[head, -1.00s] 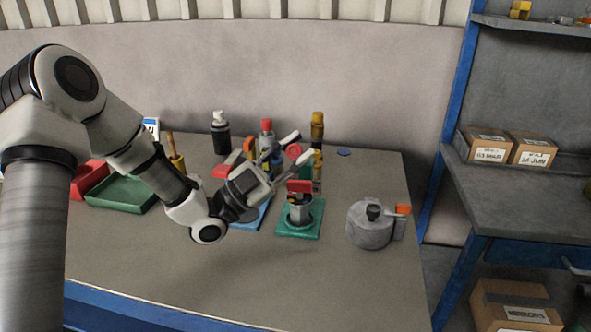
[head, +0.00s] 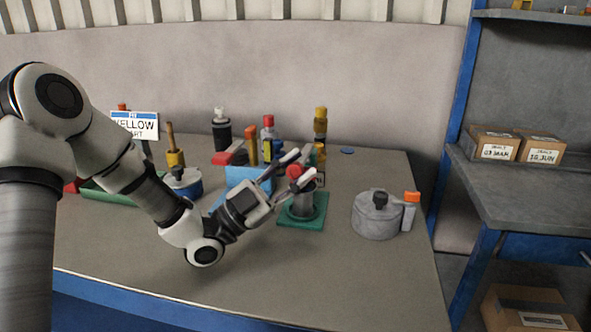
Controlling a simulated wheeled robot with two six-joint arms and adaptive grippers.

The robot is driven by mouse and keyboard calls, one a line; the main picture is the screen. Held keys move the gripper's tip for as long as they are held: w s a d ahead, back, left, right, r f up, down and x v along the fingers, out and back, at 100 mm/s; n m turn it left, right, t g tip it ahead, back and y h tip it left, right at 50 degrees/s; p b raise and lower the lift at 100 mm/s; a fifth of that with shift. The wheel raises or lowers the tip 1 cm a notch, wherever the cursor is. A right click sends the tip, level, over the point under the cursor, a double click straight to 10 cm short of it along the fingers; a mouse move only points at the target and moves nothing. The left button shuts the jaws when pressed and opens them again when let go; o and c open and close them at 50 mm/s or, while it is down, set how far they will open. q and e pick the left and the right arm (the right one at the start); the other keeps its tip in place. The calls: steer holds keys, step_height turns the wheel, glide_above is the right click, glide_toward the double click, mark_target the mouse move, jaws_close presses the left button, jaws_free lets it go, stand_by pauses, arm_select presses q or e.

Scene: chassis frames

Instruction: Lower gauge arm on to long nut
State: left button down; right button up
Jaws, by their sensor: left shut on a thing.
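The gauge stands on a green base plate (head: 312,221) right of the table's middle. A grey upright piece (head: 302,207), probably the long nut, stands on this plate. A red rounded knob (head: 294,171), apparently on the gauge arm, shows just above the grey piece. My left gripper (head: 298,164) reaches in from the left with a finger on each side of the knob, and is shut on it. The fingers hide most of the gauge arm, so I cannot tell whether it touches the nut. My right gripper is not in view.
A grey round canister (head: 377,216) with a black knob and an orange-tipped part stands to the right. Several bottles and tools stand behind the gauge. The table front is clear.

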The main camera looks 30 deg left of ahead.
arm_select(q)
steer(key=shift+f, duration=0.1)
steer(key=c, duration=0.9)
jaws_free()
steer(key=shift+o, duration=0.2)
step_height(320, 180, up, 10)
steer(key=shift+r, duration=0.1)
